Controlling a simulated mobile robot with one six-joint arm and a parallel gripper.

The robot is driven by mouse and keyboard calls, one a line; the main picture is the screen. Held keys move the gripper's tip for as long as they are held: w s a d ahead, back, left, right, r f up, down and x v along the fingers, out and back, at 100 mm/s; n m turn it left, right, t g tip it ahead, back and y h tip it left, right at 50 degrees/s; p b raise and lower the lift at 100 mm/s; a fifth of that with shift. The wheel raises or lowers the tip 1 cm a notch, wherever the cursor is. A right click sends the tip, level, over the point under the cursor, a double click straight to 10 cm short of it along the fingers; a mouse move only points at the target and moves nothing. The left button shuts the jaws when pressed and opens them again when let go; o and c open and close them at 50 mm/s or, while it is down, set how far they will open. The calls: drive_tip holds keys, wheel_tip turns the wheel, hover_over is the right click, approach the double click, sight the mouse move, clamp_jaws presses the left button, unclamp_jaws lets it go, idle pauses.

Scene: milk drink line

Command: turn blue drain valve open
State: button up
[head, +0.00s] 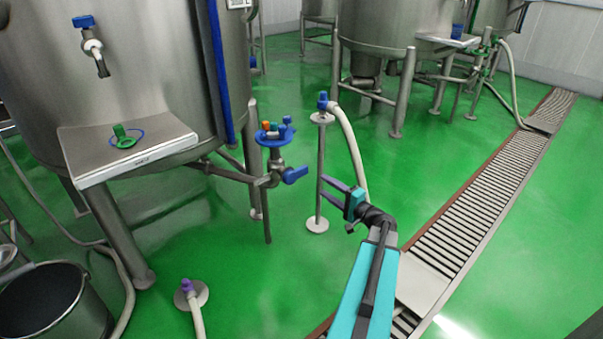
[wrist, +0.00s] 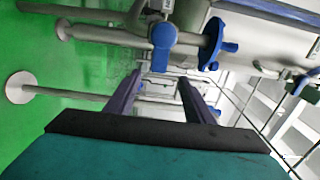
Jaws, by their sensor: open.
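The blue drain valve handle (head: 294,175) sits on a steel pipe outlet low beside the large tank at left, under a blue round tray (head: 275,139).
A thin stand (head: 319,165) with a white hose rises close to my gripper. The steel tank (head: 130,85) has a shelf (head: 165,138) with a green fitting. A floor grate (head: 470,220) runs along the right.

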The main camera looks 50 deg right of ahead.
sight(304, 172)
drive_tip(key=w+b, duration=0.1)
drive_tip(key=w, duration=0.3)
drive_tip(key=w+b, duration=0.1)
drive_tip(key=w, duration=0.4)
drive_tip(key=w+d+b, duration=0.1)
drive_tip(key=w, duration=0.3)
drive_tip(key=shift+w, duration=0.4)
clamp_jaws()
drive_tip(key=shift+a, duration=0.15)
